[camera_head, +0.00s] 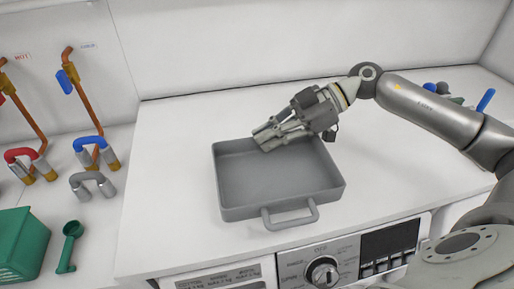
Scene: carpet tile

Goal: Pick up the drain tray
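The drain tray (240,207) is a grey, shallow rectangular tray with a loop handle on its front side. It rests on the white top of the appliance in the middle of the view. My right gripper (266,137) is over the tray's back edge, with its fingers pointing left. The fingers look close together, but I cannot tell whether they touch the rim or how far they are parted. The gripper hides part of the back rim. My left gripper is not in view.
The white appliance top (410,165) is clear around the tray. A control panel with a knob (322,272) is in front. At left are copper pipes, hose bends (93,184), a green bin (22,245) and a green scoop (69,245). Blue-handled items (486,100) lie at far right.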

